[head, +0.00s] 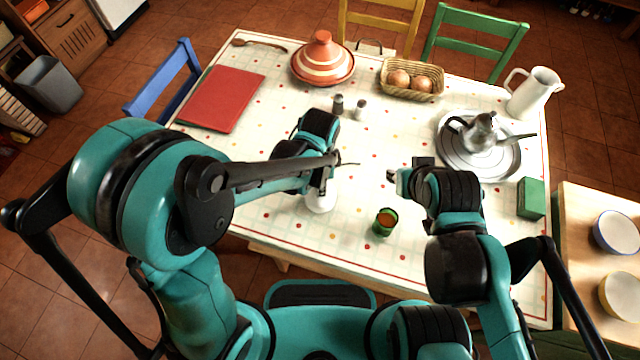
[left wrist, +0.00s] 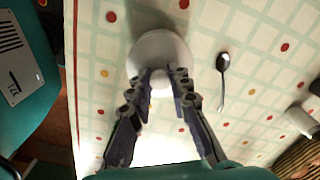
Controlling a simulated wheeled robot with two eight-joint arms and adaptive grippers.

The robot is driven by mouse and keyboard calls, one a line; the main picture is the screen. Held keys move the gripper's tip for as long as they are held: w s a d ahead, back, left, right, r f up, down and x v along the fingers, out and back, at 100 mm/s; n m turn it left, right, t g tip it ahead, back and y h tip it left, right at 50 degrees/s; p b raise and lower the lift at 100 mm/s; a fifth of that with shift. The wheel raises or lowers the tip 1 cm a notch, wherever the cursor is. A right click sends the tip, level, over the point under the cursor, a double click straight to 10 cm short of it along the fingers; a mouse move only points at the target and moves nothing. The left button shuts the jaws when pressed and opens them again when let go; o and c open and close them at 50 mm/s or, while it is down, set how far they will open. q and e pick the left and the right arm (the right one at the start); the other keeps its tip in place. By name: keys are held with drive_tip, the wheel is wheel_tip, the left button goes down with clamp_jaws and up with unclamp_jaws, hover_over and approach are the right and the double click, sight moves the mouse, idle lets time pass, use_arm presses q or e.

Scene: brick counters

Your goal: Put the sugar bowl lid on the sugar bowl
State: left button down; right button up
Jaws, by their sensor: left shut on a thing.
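My left gripper (head: 325,178) points down over a white rounded piece, seemingly the sugar bowl (head: 320,203), near the table's front edge. In the left wrist view my left gripper (left wrist: 160,80) is shut on the small knob of a round white lid (left wrist: 150,48). The lid hides what is under it, and I cannot tell whether it rests on the bowl or is held just above it. My right gripper (head: 397,177) hangs over the table to the right; its fingers are too small and partly hidden to judge.
A spoon (left wrist: 223,72) lies right of the lid. A green glass (head: 384,222) stands front right of the bowl. Salt and pepper shakers (head: 348,106), a tagine (head: 322,62), a bread basket (head: 411,82) and a tray with a teapot (head: 450,160) stand farther back.

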use_arm(q)
drive_tip(key=c, duration=1.3)
unclamp_jaws()
wheel_tip(320, 180, up, 12)
drive_tip(key=shift+r, duration=0.1)
drive_tip(key=s+a+r+n+t, duration=0.1)
drive_tip(key=a+n+t, duration=0.1)
drive_tip(key=a+n, duration=0.3)
drive_tip(key=s+a+r+n+t, duration=0.1)
drive_tip(key=s+a+n+t, duration=0.1)
drive_tip(key=a+n, duration=0.3)
drive_tip(key=s+a+n+t, duration=0.2)
drive_tip(key=a+n+t, duration=0.1)
drive_tip(key=a+n, duration=0.2)
drive_tip(key=shift+s+a+r+n, duration=0.1)
drive_tip(key=shift+a+r+n, duration=0.1)
drive_tip(key=shift+a, duration=0.5)
drive_tip(key=shift+a+r+n, duration=0.1)
drive_tip(key=shift+a+r, duration=0.1)
drive_tip(key=shift+a, duration=0.5)
